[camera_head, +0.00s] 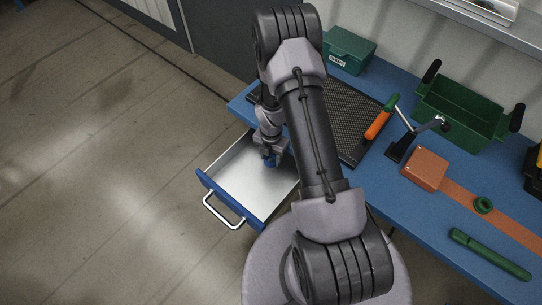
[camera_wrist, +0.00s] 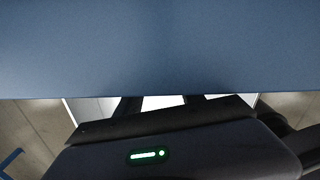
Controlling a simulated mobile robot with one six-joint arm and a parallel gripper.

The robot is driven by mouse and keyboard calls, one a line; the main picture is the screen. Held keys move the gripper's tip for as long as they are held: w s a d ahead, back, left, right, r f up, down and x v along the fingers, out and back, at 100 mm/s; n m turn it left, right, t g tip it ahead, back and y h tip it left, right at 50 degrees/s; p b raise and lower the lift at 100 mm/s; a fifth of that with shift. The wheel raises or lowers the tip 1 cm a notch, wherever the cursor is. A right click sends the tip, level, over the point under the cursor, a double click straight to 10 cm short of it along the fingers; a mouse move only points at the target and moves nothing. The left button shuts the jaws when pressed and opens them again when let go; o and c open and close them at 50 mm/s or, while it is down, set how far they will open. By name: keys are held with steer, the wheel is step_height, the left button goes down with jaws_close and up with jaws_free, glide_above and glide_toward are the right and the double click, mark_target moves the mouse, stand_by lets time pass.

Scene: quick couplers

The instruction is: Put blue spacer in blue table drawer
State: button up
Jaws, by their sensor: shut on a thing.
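The blue table drawer (camera_head: 222,196) is pulled open from the blue table and its pale inside shows bare. It has a blue front and a light bar handle. My gripper (camera_head: 268,156) is over the back part of the drawer, near the table edge, shut on the blue spacer (camera_head: 269,161). Only a small blue bit of the spacer shows below the jaws. I cannot tell if it touches the drawer floor. In the wrist view, parts of my fingers show dark (camera_wrist: 158,104), and the spacer is hidden.
The blue table (camera_wrist: 160,50) fills the upper wrist view, its edge close to my gripper.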

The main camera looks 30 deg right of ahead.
steer(key=o, duration=1.3)
steer(key=shift+r+p, duration=0.3)
steer(key=shift+r, duration=0.05)
steer(key=s+a+r+m+t+p, duration=0.1)
steer(key=a+r+m+p, duration=0.2)
steer(key=r, duration=0.9)
steer(key=a+r+m+t+p, duration=0.15)
steer(key=r+m, duration=0.45)
steer(key=r, duration=0.7)
steer(key=s+a+r+m+t+p, duration=0.1)
steer(key=a+r+m, duration=0.25)
steer(key=r, duration=0.85)
steer(key=s+a+r+m, duration=0.2)
steer(key=s+r+m, duration=0.2)
steer(key=s+m, duration=0.1)
steer(key=s+a+r+m+t+y, duration=0.1)
steer(key=s+a+r+m, duration=0.2)
steer(key=s+r+m, duration=0.1)
steer(key=s+a+r+m+t+y, duration=0.1)
steer(key=s+a+r+m, duration=0.2)
steer(key=s+m, duration=0.3)
steer(key=shift+r+m, duration=0.55)
steer(key=shift+r, duration=0.05)
